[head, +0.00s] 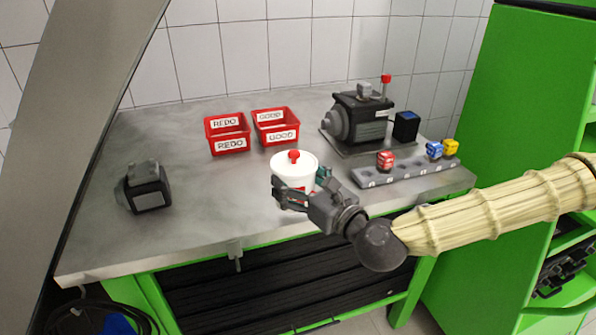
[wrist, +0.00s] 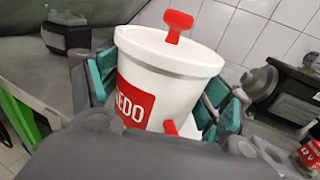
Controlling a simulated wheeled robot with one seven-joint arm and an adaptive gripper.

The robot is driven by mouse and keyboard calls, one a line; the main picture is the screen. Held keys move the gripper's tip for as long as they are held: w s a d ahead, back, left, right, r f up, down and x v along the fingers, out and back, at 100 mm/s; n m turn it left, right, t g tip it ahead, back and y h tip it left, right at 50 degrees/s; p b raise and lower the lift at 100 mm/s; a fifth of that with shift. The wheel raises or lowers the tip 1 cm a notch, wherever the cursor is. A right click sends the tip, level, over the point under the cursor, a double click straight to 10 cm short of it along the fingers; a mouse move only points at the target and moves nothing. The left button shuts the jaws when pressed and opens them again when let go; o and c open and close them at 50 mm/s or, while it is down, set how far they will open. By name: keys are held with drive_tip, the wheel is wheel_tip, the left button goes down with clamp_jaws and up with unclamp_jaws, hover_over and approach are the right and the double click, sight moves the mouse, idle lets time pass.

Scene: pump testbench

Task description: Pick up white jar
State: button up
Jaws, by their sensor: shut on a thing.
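The white jar (head: 294,170) has a white lid with a red knob and a red label. In the wrist view the jar (wrist: 180,85) fills the middle, slightly tilted in the picture, and its label reads "EDO" at the visible part. My gripper (head: 298,190) reaches in from the right at the front of the table. Its teal finger pads (wrist: 155,90) are on both sides of the jar, shut on it. The jar's lower part is hidden behind the gripper, so I cannot tell whether its base touches the table.
Red bins marked REDO (head: 228,134) and GOOD (head: 276,126) stand behind the jar. A dark pump (head: 356,118) is at the back right, with a grey rack (head: 405,172) of colored blocks before it. A small dark motor (head: 145,187) sits at left. The front left tabletop is clear.

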sight(294, 187)
drive_tip(key=shift+s+r+p, duration=0.25)
drive_tip(key=shift+s+p, duration=0.45)
drive_tip(key=shift+p, duration=1.1)
drive_tip(key=shift+s+r+p, duration=0.25)
drive_tip(key=shift+s+p, duration=0.4)
drive_tip(key=shift+p, duration=1.1)
drive_tip(key=s+p, duration=0.1)
drive_tip(key=p, duration=0.2)
drive_tip(key=shift+s+f+p, duration=0.1)
drive_tip(key=shift+s+p, duration=0.25)
drive_tip(key=shift+p, duration=0.05)
drive_tip(key=shift+s+p, duration=0.15)
drive_tip(key=shift+p, duration=0.15)
drive_tip(key=shift+f, duration=0.15)
